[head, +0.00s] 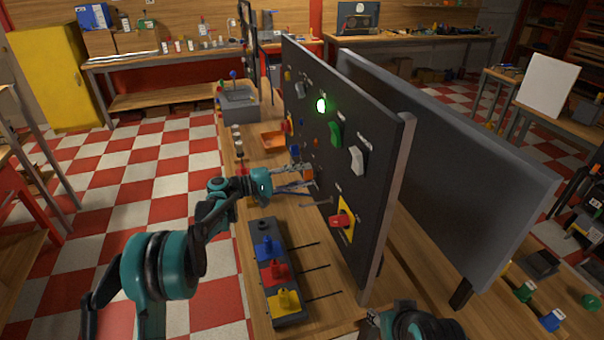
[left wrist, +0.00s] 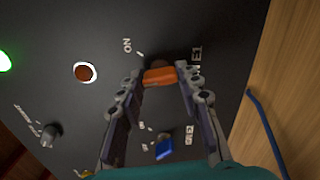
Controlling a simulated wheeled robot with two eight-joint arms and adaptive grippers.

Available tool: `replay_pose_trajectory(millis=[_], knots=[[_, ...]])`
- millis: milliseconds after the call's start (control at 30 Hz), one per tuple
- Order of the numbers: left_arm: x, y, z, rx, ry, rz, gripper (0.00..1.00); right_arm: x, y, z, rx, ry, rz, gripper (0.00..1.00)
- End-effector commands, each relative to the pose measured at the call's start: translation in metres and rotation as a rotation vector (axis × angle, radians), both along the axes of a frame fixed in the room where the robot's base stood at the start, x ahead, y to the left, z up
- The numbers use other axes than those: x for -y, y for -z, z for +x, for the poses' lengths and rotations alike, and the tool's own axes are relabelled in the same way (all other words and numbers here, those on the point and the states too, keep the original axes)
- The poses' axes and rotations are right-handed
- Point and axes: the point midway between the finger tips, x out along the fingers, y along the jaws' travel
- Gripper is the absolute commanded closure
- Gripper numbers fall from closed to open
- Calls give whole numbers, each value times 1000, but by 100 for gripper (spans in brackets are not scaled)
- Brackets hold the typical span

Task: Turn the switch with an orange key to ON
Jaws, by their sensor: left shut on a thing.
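The orange key (left wrist: 160,76) sits in its switch on the dark upright panel (left wrist: 215,25). It also shows as a small orange patch in the head view (head: 308,173). My left gripper (head: 306,184) is at the panel face, and in the left wrist view its two fingers (left wrist: 160,84) are closed on either side of the key. The key's bar lies roughly level in the left wrist view. The ON mark (left wrist: 127,45) is up and left of it. Part of the switch behind the key is dark and hard to make out.
A blue switch (left wrist: 163,149) and a red round button (left wrist: 85,73) are near the key. The panel (head: 375,125) also bears a lit green lamp (head: 322,105), a green rocker (head: 336,134) and a red knob (head: 337,221). A block with coloured plugs (head: 271,275) stands below my left arm.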

Motion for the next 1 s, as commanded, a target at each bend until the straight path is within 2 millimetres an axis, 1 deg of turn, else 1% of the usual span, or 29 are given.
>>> replay_pose_trajectory(millis=[200, 600, 800, 1000], knots=[[0, 0, 0, 196, 1, 64, 95, 0, -7, 0, 0, 0, 0, 60], [0, 0, 0, 543, 1, 177, 95, 0, -14, 0, 0, 0, 0, 60], [0, 1, 0, 679, 1, 223, 95, 0, -16, 0, 0, 0, 0, 60], [0, 1, 0, 770, 2, 252, 95, 0, -18, 0, 0, 0, 0, 60]])
